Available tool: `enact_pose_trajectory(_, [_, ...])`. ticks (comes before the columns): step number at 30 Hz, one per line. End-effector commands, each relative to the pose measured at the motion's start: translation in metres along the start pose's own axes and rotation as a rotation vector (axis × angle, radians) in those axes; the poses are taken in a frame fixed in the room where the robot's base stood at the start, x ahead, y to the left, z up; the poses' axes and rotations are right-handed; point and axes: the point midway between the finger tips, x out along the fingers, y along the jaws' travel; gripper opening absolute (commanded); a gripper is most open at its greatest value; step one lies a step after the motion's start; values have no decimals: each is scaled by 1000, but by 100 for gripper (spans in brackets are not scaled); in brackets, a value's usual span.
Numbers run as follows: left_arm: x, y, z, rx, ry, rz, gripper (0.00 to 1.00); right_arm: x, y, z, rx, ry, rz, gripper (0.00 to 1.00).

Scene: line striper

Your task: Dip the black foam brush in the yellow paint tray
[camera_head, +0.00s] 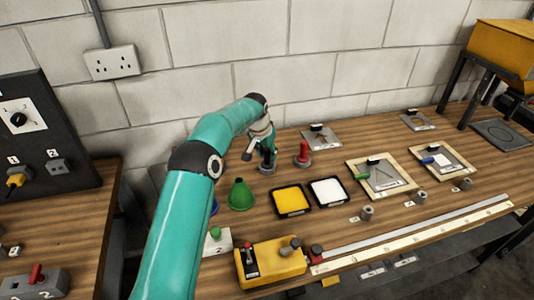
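The yellow paint tray (290,199) is a black-rimmed square tray of yellow paint near the middle of the bench. A dark upright item (267,162), possibly the black foam brush, stands in a round grey base behind it, left of a similar red item (303,156). My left gripper (259,150) is down at the dark item, its fingers small and partly hidden by my wrist. I cannot tell whether they are closed on it. My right gripper is not in view.
A white paint tray (327,191) sits right of the yellow one. A green funnel (241,195) stands to the left. A yellow box (270,262) and a long rail (420,228) lie along the front. Framed boards (380,176) are to the right. The block wall is behind.

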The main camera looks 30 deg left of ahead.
Motion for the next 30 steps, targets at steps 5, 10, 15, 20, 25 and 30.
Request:
enact_pose_trajectory(5, [0,0,0,0,0,0,4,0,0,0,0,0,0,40])
enact_pose_trajectory(10, [-2,0,-1,0,1,0,1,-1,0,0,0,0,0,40])
enact_pose_trajectory(15, [-10,0,-3,0,1,0,0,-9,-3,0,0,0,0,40])
enact_pose_trajectory(20, [-20,0,-6,0,1,0,0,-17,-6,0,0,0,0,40])
enact_pose_trajectory(25, [-29,0,-9,0,2,0,0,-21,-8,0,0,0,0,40])
enact_pose_trajectory(30, [-34,0,-10,0,0,0,0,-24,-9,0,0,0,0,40])
